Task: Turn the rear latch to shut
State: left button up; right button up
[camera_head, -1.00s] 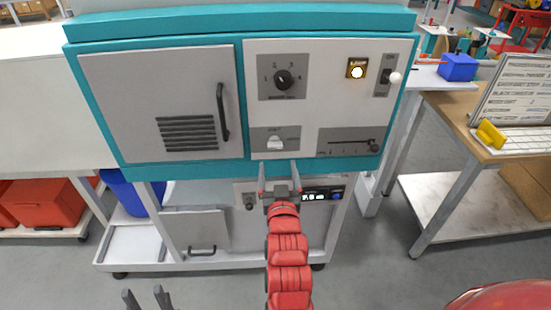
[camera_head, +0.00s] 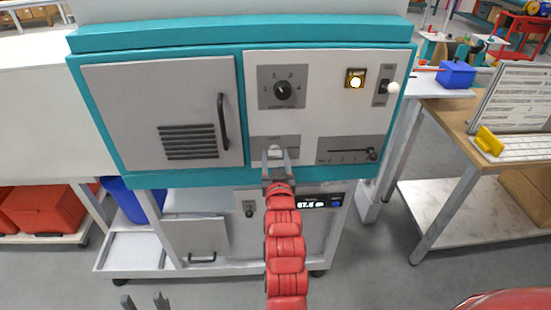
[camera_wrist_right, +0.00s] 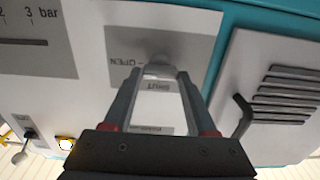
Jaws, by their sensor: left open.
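The latch (camera_head: 274,150) is a small pale knob on a grey plate low on the white front panel. It also shows in the right wrist view (camera_wrist_right: 158,60), with "OPEN" to one side of it and "SHUT" between my fingers. My right gripper (camera_head: 275,155) is open, its two fingers pointing at the latch. In the right wrist view its fingertips (camera_wrist_right: 160,75) lie on either side of the pale latch; I cannot tell if they touch it. The fingers partly hide the latch's turn angle. My left gripper (camera_head: 144,302) is open and empty at the bottom left.
The teal cabinet has a grey door (camera_head: 160,115) with a black handle, a rotary dial (camera_head: 283,90), a lit button (camera_head: 355,78), a toggle switch (camera_head: 388,88) and a slider (camera_head: 350,155). A wooden table (camera_head: 460,120) stands to the right. The floor between is clear.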

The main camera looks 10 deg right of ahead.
grip_shut()
jog(key=shift+n, duration=0.4)
jog(key=n, duration=0.3)
jog(key=shift+a+n, duration=0.15)
jog(key=shift+n, duration=0.25)
jog(key=n, duration=0.4)
jog(key=shift+n, duration=0.3)
jog(key=n, duration=0.4)
jog(key=shift+f+p, duration=0.1)
jog(key=shift+p, duration=0.2)
jog(key=n+p, duration=0.1)
jog(key=n, duration=0.3)
jog(key=shift+f+n, duration=0.15)
jog(key=shift+n, duration=0.15)
